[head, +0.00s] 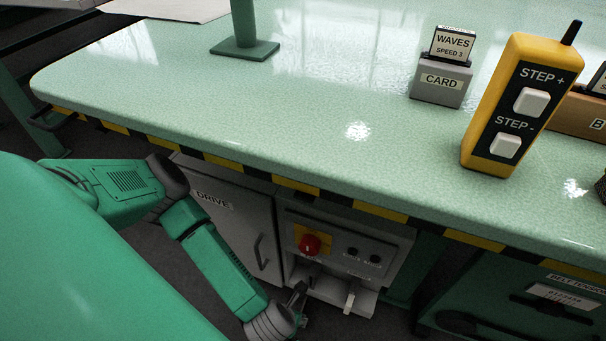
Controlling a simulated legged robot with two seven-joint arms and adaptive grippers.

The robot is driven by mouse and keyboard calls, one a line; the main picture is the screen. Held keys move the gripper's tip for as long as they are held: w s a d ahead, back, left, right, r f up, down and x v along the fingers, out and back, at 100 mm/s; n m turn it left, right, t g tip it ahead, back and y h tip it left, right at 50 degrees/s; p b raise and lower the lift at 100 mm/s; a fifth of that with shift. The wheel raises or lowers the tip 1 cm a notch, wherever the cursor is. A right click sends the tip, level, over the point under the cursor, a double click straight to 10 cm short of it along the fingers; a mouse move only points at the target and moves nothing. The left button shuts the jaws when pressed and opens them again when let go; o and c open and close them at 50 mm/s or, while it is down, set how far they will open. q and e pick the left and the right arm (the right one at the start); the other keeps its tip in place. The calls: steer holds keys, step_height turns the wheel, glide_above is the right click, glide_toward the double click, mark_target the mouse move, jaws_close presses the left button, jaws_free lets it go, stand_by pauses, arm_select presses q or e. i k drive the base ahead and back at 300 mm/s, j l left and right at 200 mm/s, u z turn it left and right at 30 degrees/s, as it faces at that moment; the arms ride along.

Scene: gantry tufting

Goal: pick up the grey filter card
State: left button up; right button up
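No thing in the head view is clearly marked as the grey filter card. A small pale grey upright piece (349,301) sticks out at the bottom of the grey control panel (347,237), below the red knob; I cannot tell whether it is the card. My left gripper (301,296) is low in front of the cabinet, just left of that piece and apart from it. Its dark fingers are small and partly hidden, so I cannot tell whether they are open. My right gripper is not in view.
The pale green tabletop (290,120) with its striped edge overhangs the cabinet (236,222). On top stand a grey card holder (440,85) with a WAVES card (453,45), a yellow pendant (490,135) and a green post (245,40). The red knob (310,244) projects near my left gripper.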

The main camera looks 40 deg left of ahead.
mark_target(306, 302)
steer(key=k+l, duration=0.2)
steer(key=k, duration=0.3)
steer(key=k+l, duration=0.2)
steer(key=k, duration=0.25)
